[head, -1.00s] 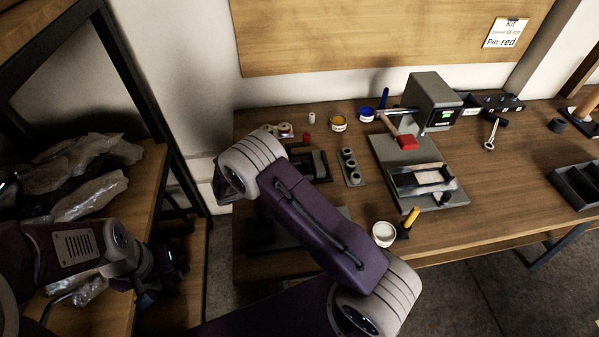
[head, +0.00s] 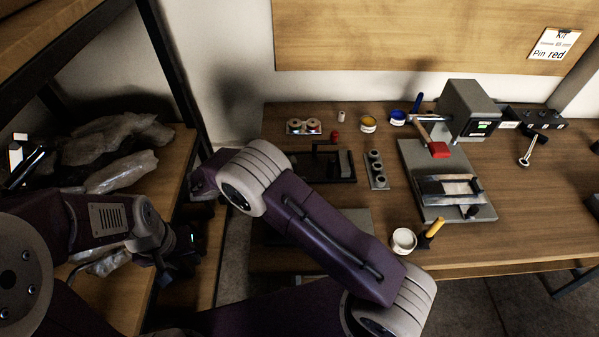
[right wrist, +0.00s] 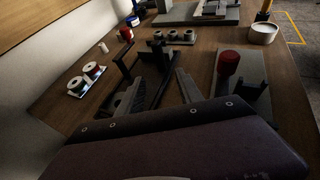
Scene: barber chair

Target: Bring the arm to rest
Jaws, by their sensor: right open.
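My right arm crosses the middle of the head view, its purple link bent in front of the workbench's left end. My right gripper is hidden behind that arm in the head view. In the right wrist view, my right gripper (right wrist: 157,88) shows two fingers spread apart with nothing held between them. They are over the bench near a black tray (right wrist: 152,76) and a grey plate with a red knob (right wrist: 229,63). My left gripper (head: 183,256) is dark, at the lower left by the shelf; its fingers are too unclear to judge.
Plastic-wrapped bags (head: 110,150) lie on the left shelf. The bench's right front is largely clear.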

